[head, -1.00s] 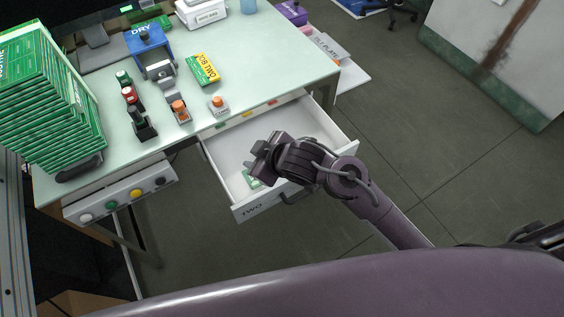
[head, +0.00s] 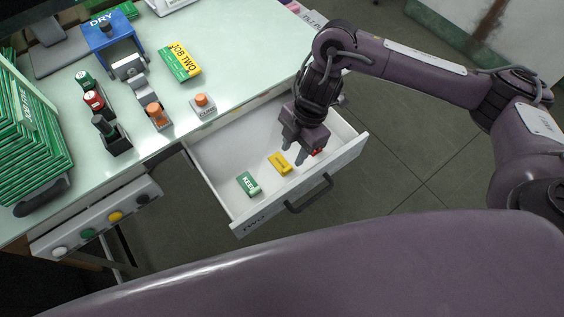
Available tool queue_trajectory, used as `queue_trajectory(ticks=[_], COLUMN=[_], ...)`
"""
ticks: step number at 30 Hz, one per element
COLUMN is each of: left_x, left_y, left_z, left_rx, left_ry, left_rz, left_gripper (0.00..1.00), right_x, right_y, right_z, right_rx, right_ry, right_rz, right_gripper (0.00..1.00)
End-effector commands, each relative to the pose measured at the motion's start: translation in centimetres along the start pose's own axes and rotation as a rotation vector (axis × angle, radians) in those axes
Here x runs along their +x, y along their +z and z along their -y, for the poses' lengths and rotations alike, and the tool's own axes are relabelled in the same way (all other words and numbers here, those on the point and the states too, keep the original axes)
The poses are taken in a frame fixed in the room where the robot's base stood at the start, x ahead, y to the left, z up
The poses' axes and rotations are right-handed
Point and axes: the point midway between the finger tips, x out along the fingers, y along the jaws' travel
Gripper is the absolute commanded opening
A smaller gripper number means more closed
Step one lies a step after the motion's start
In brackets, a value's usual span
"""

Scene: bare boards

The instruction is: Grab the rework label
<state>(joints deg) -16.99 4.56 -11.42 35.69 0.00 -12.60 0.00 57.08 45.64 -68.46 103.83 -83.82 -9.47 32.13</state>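The open drawer (head: 213,177) holds small labels lying flat. A yellow label (head: 279,163) lies near the middle; its print is too small to read. A green label (head: 248,184) reading KEEP lies to its left. A red piece (head: 317,151) shows partly at the right, mostly hidden by my gripper. I cannot tell by print which is the rework label. My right gripper (head: 293,155) points down into the drawer, with fingers apart and nothing seen between them. It is just right of the yellow label and beside the red piece. My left gripper is not in view.
The table (head: 240,62) stands behind the drawer, with a yellow-green box (head: 180,62) marked JOB TWO, a blue DRY stand (head: 112,40), stamps and a green stack (head: 30,135). The drawer's front wall and handle (head: 308,195) face me. Floor to the right is clear.

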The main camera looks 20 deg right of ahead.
Motion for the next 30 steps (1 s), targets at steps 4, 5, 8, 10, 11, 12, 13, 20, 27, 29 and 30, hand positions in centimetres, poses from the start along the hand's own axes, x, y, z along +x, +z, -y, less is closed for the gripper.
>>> queue_trajectory(ticks=[4, 5, 8, 10, 11, 12, 13, 20, 27, 29, 30], left_x=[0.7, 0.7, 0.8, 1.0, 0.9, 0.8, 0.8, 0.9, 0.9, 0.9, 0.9], left_y=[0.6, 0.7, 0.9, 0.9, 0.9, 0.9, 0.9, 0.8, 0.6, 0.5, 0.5], left_z=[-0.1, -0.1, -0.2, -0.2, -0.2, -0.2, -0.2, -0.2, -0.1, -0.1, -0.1], left_rx=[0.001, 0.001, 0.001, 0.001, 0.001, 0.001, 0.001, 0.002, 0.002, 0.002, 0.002], left_ry=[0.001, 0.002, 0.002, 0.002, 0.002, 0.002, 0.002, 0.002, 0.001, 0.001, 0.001], left_rz=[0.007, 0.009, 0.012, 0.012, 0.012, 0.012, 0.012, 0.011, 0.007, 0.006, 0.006], left_gripper=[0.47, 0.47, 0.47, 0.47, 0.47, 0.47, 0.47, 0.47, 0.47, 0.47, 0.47], right_x=[1.9, 2.1, 2.9, 3.8, 4.2, 4.8, 5.2, 7.1, 7.0, 7.0, 7.0], right_y=[0.0, 0.0, 0.1, 0.4, 0.4, 0.6, 0.7, 0.6, 0.6, 0.6, 0.6], right_z=[0.0, 0.0, 0.0, -0.1, -0.1, -0.2, -0.2, -0.3, -0.3, -0.3, -0.3], right_rx=[0.001, 0.001, -0.001, 0.001, 0.001, 0.001, 0.001, -0.002, -0.002, -0.002, -0.002], right_ry=[-0.002, -0.001, -0.001, -0.003, -0.003, -0.002, -0.002, 0.002, 0.002, 0.002, 0.002], right_rz=[-0.003, -0.004, -0.003, -0.003, -0.003, -0.003, -0.002, -0.003, -0.002, -0.002, -0.002], right_gripper=[0.36, 0.36, 0.36, 0.36, 0.36, 0.36, 0.36, 0.36, 0.22, 0.14, 0.09])
